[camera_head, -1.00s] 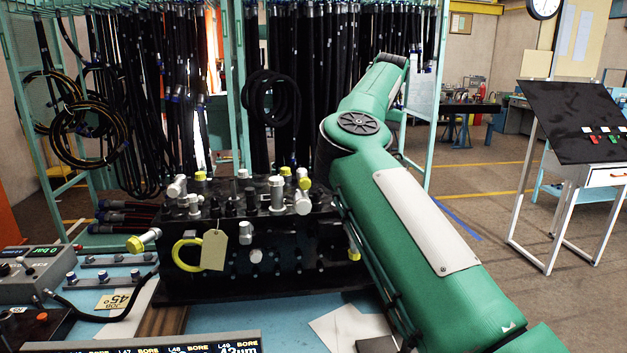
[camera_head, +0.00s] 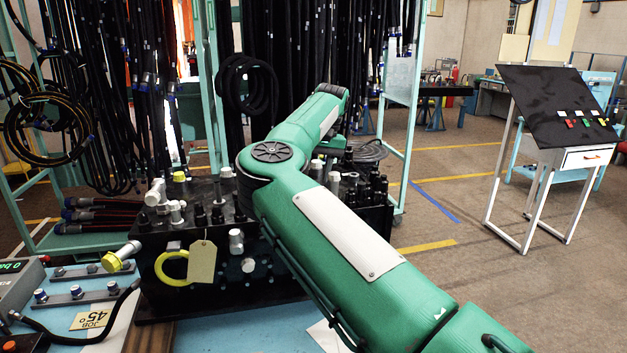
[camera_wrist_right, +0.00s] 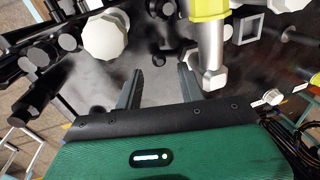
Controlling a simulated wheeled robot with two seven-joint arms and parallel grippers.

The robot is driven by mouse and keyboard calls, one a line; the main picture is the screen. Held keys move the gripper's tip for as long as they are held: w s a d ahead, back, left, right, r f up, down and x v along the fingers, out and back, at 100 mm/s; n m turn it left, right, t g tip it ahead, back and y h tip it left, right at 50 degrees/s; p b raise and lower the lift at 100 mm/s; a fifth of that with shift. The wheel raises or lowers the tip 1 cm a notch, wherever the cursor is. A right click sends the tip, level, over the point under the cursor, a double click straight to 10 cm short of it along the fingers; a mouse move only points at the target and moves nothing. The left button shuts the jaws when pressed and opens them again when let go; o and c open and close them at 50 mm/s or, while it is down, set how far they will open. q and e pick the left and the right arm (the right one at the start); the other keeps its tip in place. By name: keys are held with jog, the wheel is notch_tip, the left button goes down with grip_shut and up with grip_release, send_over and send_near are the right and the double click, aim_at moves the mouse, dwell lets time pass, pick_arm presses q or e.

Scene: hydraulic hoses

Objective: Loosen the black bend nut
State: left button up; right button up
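The black manifold block (camera_head: 160,300) stands on the blue bench, crowded with black and silver fittings. Several black fittings (camera_head: 375,188) show on its right part, but I cannot tell which one carries the black bend nut. My right arm reaches across the block in the head view and hides its middle; its gripper cannot be made out there. In the right wrist view my right gripper (camera_wrist_right: 159,88) is open and empty, its fingers pointing at the dark block face. My left gripper is not in view.
A silver fitting with a yellow collar (camera_wrist_right: 212,50) stands close right of the fingers; a white hex cap (camera_wrist_right: 104,38) and black fittings (camera_wrist_right: 40,92) are to the left. A tag (camera_head: 202,262) hangs on the block's front. Hose racks stand behind; open floor lies right.

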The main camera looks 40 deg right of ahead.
jog(key=shift+a+f, duration=0.2)
jog(key=shift+f, duration=0.9)
jog(key=shift+f+p, duration=0.3)
jog(key=shift+f, duration=0.3)
grip_shut()
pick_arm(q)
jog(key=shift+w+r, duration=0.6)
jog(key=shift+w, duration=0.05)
